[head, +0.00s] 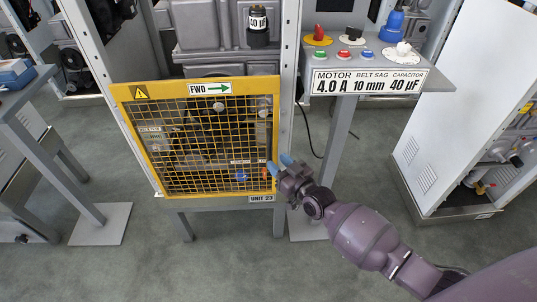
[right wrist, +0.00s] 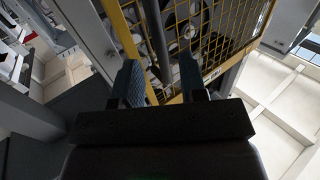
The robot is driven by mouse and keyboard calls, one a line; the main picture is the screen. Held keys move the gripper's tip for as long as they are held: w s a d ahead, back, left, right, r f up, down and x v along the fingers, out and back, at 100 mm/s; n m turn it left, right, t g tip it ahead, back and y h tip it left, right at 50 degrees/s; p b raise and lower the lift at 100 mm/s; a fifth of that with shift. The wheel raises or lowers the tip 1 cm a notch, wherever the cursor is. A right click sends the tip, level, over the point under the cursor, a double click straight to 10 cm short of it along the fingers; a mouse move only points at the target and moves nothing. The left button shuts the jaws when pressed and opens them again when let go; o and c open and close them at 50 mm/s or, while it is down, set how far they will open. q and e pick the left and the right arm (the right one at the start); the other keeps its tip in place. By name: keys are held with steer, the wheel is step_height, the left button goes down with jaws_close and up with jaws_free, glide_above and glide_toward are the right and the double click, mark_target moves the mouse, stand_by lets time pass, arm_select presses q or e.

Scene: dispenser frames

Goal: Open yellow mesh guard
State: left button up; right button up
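The yellow mesh guard (head: 172,193) stands upright across the front of the machine, left of centre in the head view. Its yellow frame and mesh (right wrist: 226,28) also show in the right wrist view. My right gripper (head: 281,163) is at the lower right edge of the guard. In the right wrist view its two fingers (right wrist: 160,76) are apart. A dark upright bar (right wrist: 157,35) beside the frame lines up with the gap between them; I cannot tell whether they touch it. No clear gap shows at the guard's edges. My left gripper is not in view.
A control panel (head: 362,60) with knobs and buttons stands on a grey post right of the guard. A white cabinet (head: 440,110) is at the far right. A grey table (head: 30,130) is at the left. The floor in front of the guard is clear.

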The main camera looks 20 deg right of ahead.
mark_target(269, 155)
steer(key=shift+b+x, duration=0.35)
steer(key=shift+x, duration=2.1)
jaws_close()
